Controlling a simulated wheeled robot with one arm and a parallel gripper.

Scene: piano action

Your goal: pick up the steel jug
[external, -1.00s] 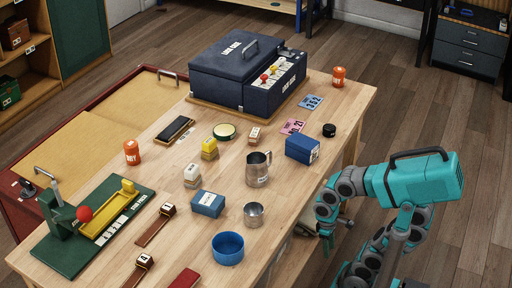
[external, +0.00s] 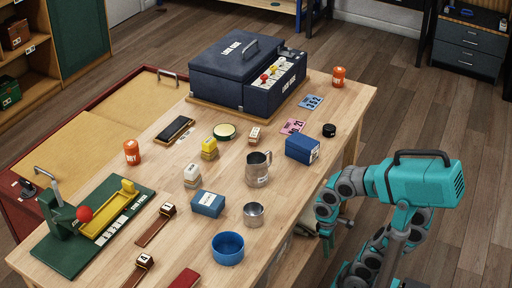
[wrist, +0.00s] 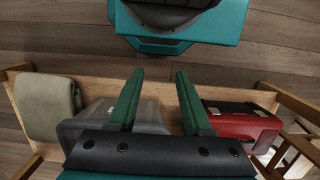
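The steel jug (external: 257,171) stands upright on the wooden table, with its handle toward the back right. A smaller steel cup (external: 253,214) stands in front of it. My gripper (external: 327,246) hangs beyond the table's right edge, apart from the jug and lower than the tabletop. In the wrist view my gripper's two green fingers (wrist: 158,78) are spread apart with nothing between them. The jug does not show in the wrist view.
A blue box (external: 300,149) lies right of the jug and a blue bowl (external: 227,248) stands at the front. A smaller blue box (external: 207,203) lies to the left. Below the table, the wrist view shows a red case (wrist: 240,125) and a grey bin (wrist: 80,122).

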